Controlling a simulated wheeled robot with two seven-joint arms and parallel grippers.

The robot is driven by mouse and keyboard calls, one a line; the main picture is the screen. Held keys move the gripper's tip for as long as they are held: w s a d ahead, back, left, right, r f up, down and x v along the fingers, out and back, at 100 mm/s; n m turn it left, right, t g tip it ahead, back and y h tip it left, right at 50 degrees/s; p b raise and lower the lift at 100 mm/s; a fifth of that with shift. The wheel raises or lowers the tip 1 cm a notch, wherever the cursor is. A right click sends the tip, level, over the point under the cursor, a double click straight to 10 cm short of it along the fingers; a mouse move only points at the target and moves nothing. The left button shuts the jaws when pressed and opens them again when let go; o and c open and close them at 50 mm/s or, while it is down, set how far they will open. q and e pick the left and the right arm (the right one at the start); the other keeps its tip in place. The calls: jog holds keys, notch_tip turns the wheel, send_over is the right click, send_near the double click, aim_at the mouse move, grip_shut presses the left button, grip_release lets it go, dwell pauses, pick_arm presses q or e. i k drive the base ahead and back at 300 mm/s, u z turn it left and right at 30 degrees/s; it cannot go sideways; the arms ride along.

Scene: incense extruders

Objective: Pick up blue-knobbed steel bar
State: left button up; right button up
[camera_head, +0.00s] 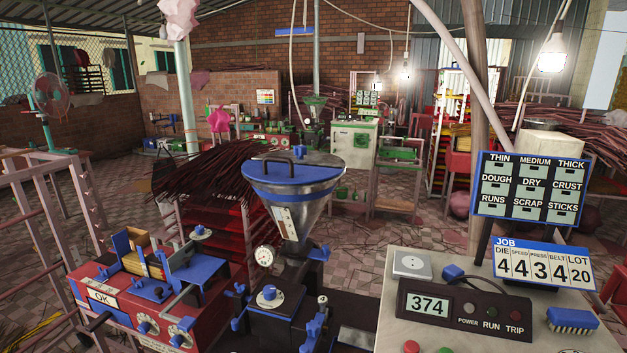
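Neither of my grippers shows in this view. Several blue knobs are in sight, and I cannot tell for sure which belongs to the steel bar. Another blue knob (319,253) sticks out to the right below the hopper (290,195). A grey bent handle (178,298) crosses the front of the red machine (190,315) among blue parts. Nothing is seen holding any of these.
The pale console (405,290) fills the front right, with a blue brush (571,320) at its right. A sign board (532,188) and a job card (543,263) stand above it. Incense sticks (215,172) lie stacked behind the red machine.

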aim_at(155, 260)
jog(key=u, duration=0.05)
jog(key=k, duration=0.5)
jog(key=u, duration=1.75)
jog(key=i, duration=1.4)
jog(key=z, duration=1.4)
